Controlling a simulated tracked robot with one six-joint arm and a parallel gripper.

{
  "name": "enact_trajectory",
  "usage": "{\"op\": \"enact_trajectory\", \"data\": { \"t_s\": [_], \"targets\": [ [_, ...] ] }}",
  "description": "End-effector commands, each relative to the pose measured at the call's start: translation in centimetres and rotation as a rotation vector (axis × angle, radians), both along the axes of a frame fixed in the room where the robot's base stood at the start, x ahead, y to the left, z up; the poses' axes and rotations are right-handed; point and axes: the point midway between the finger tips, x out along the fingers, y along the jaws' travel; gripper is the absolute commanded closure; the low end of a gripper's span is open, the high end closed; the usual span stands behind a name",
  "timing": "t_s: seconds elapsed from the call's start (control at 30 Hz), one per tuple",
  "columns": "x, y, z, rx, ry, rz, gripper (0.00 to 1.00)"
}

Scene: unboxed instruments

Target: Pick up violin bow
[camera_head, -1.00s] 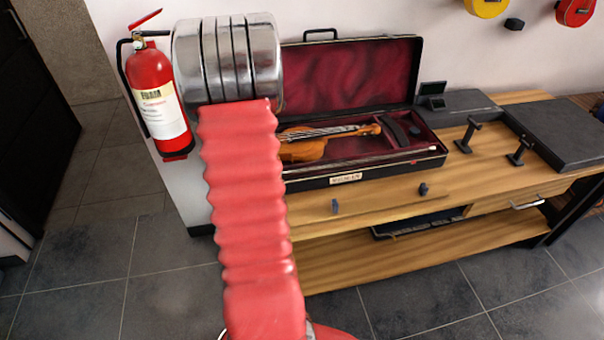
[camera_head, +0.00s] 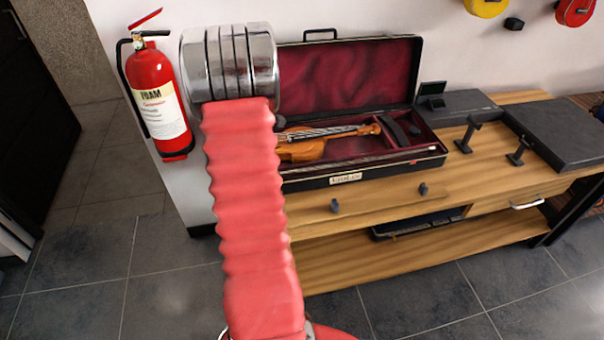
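An open violin case (camera_head: 345,182) with a dark red lining stands on the wooden bench. A brown violin (camera_head: 305,150) lies in it, its scroll end to the right and its left part hidden behind my arm. A thin stick with a pale end, which looks like the violin bow (camera_head: 400,162), lies along the case's front inner side. Its left part is hard to make out. My red, ribbed arm with its metal joint rises in front of the case's left end. My gripper does not show, so I cannot tell its place relative to the bow.
The wooden bench (camera_head: 460,190) has small dark knobs on its front edge and a lower shelf. Dark stands (camera_head: 467,136) and a flat black case (camera_head: 565,130) are at right. A red fire extinguisher (camera_head: 157,100) hangs at left. The tiled floor in front is clear.

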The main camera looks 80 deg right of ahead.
Motion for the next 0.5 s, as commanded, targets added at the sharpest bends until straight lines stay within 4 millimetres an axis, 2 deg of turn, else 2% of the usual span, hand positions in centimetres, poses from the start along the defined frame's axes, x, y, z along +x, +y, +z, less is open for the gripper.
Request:
{"op": "enact_trajectory", "data": {
  "t_s": [0.5],
  "targets": [
    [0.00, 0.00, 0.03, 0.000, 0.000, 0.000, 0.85]
  ]
}}
